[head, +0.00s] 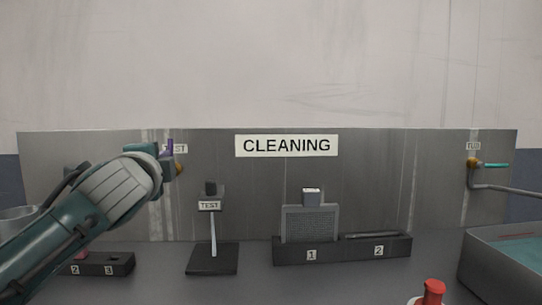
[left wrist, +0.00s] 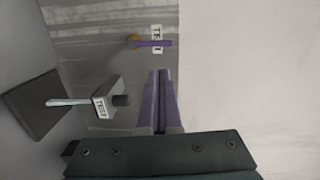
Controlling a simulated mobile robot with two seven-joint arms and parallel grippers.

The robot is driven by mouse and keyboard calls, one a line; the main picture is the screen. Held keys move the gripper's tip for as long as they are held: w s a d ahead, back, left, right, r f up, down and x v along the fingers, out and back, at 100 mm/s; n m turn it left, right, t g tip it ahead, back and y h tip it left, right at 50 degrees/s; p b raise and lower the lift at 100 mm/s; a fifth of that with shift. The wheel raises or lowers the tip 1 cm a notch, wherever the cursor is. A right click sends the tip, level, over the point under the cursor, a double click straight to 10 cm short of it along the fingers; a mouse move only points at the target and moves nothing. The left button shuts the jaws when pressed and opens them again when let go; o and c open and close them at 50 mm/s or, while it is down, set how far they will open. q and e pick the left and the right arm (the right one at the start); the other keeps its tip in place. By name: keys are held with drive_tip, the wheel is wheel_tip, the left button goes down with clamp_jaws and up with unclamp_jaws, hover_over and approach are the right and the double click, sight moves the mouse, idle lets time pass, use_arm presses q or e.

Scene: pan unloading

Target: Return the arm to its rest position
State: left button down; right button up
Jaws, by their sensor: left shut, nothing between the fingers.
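In the head view the wrist hides most of the gripper. In the left wrist view my left gripper (left wrist: 158,73) shows two purple fingers shut together with nothing between them. They point toward a purple lever (left wrist: 153,43) with an orange knob on the panel and look apart from it. My right gripper is in neither view.
A TEST stand (head: 212,258) stands right of the arm. A dark holder (head: 342,250) marked 1 and 2 holds a grey mesh block (head: 309,222). A basin (head: 505,270) is at right and a red knob (head: 433,291) in front. A dark block (head: 103,263) lies below the arm.

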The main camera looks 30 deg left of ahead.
use_arm(q)
drive_tip(key=shift+w+a, duration=0.1)
drive_tip(key=shift+w, duration=0.05)
drive_tip(key=s+d+f+n+g+h+p, duration=0.55)
drive_tip(key=s+d+f, duration=0.5)
drive_tip(key=s, duration=0.25)
drive_tip(key=s+d+n+g+h+p, duration=0.1)
drive_tip(key=s+d+g+h+p, duration=0.15)
drive_tip(key=s+d, duration=0.5)
drive_tip(key=s+d+n+g+h+p, duration=0.25)
drive_tip(key=s+d, duration=0.25)
drive_tip(key=s, duration=0.5)
wheel_tip(320, 180, up, 37)
drive_tip(key=p, duration=3.6)
drive_tip(key=shift+s+d+m+g+p, duration=0.2)
drive_tip(key=shift+d+m+g+p, duration=0.1)
drive_tip(key=shift+g+p, duration=0.1)
